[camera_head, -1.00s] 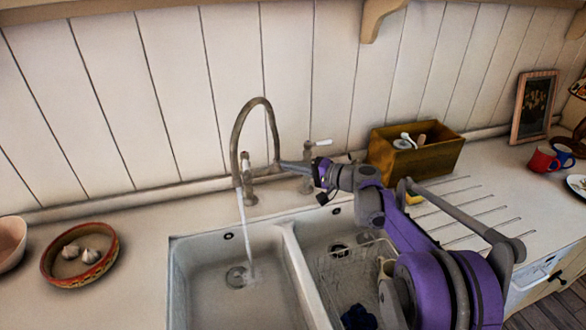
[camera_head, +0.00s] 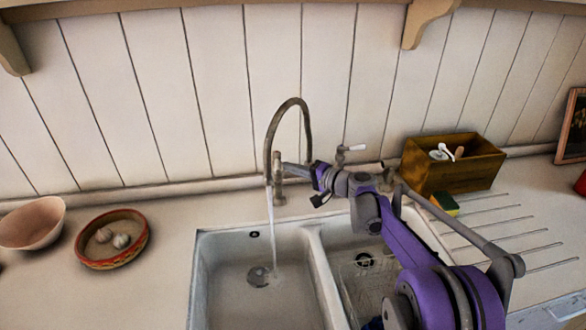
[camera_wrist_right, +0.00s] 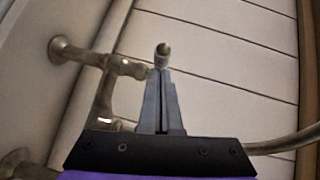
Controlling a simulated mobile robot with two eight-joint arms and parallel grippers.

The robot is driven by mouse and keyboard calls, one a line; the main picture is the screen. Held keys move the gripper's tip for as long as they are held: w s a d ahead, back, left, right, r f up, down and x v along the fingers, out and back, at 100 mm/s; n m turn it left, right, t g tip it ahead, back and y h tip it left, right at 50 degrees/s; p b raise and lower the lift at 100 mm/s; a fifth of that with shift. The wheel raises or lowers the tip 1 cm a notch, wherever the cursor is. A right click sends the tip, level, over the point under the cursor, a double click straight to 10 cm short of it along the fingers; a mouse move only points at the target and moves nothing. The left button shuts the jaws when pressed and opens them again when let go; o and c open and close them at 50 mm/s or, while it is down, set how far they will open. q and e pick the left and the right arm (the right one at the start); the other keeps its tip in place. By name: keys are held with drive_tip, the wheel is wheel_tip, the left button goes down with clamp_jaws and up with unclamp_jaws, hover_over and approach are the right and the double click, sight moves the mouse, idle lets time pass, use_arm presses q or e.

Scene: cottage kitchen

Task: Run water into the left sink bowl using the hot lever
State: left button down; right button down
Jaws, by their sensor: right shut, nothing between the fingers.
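The tap (camera_head: 304,110) has a tall curved spout, and a stream of water (camera_head: 270,225) falls from it into the left sink bowl (camera_head: 228,275). My right gripper (camera_head: 281,168) is shut and empty, its fingertips close to the tap's left post (camera_head: 278,190). I cannot tell whether they touch it. The hot lever is not clearly visible there. A white-handled lever (camera_head: 354,148) stands on the right post, clear of the fingers. In the right wrist view the closed fingers (camera_wrist_right: 162,75) point at a small rounded metal end (camera_wrist_right: 163,49). My left gripper is out of view.
The right bowl holds a wire rack (camera_head: 365,285), partly hidden by my right arm. A wooden box (camera_head: 455,170) and a sponge (camera_head: 444,204) stand right of the sink. A garlic bowl (camera_head: 112,240) and a pink bowl (camera_head: 32,222) stand left.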

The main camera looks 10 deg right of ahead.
sight(279, 169)
drive_tip(key=shift+s+a+m+t+h, duration=0.2)
drive_tip(key=shift+a+m+t+h, duration=0.2)
drive_tip(key=shift+m+t+h, duration=0.15)
drive_tip(key=a+m+h, duration=0.1)
drive_tip(key=a+m+t+h, duration=0.1)
drive_tip(key=shift+s+a+r+t+h+p, duration=0.15)
drive_tip(key=shift+s+a+t+h+p, duration=0.1)
drive_tip(key=shift+a+h+p, duration=0.1)
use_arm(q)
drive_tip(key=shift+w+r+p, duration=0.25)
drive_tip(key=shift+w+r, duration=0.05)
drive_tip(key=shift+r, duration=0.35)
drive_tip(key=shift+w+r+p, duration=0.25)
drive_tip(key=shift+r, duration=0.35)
use_arm(e)
drive_tip(key=a+h, duration=0.1)
drive_tip(key=w+a+m+t+h, duration=0.1)
drive_tip(key=a, duration=0.1)
drive_tip(key=shift+a+m, duration=0.15)
drive_tip(key=shift+m, duration=0.1)
drive_tip(key=shift+a, duration=0.1)
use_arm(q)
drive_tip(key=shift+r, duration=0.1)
